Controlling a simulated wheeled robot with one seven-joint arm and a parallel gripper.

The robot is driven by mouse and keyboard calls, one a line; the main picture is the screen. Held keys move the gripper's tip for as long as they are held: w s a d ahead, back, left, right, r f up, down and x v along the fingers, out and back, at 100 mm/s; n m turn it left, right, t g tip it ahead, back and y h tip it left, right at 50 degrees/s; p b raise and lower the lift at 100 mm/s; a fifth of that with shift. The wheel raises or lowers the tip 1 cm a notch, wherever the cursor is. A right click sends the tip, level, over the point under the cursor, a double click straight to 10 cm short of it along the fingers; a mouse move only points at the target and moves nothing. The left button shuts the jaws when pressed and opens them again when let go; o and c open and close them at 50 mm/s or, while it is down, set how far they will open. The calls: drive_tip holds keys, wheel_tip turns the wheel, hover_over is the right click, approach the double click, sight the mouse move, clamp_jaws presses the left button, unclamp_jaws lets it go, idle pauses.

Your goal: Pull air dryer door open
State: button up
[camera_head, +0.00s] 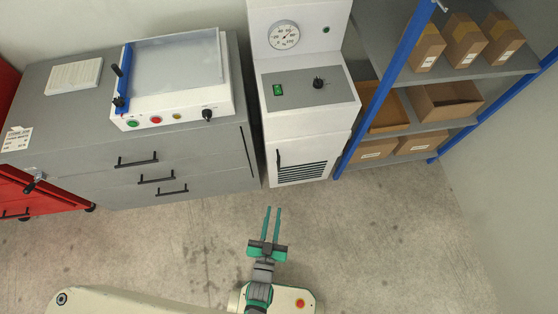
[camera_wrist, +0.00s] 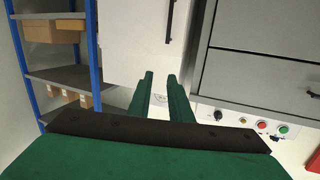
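The air dryer (camera_head: 305,118) is a white upright cabinet with a round gauge on top. Its door (camera_head: 318,149) is the low front panel with a dark vent grille, and it looks shut. A thin black vertical handle (camera_head: 278,159) sits near the door's left edge. In the wrist view, which is upside down, the white door (camera_wrist: 133,42) and black handle (camera_wrist: 170,20) show beyond the fingers. My gripper (camera_head: 273,209) is in front of the dryer, low and pointing at it. Its green fingers (camera_wrist: 161,76) are apart with nothing between them, short of the handle.
A grey drawer cabinet (camera_head: 209,176) with black handles stands close left of the dryer, carrying a white machine (camera_head: 180,75). A blue-posted shelf (camera_head: 405,130) with cardboard boxes stands close right. The concrete floor (camera_head: 390,240) in front is clear.

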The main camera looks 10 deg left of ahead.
drive_tip(key=n+t+y, duration=0.1)
drive_tip(key=n+y, duration=0.1)
approach(279, 162)
drive_tip(key=w, duration=0.3)
drive_tip(key=w+a, duration=0.1)
drive_tip(key=w, duration=0.6)
drive_tip(key=shift+w+a, duration=0.15)
drive_tip(key=shift+w, duration=0.1)
drive_tip(key=shift+c, duration=0.5)
clamp_jaws()
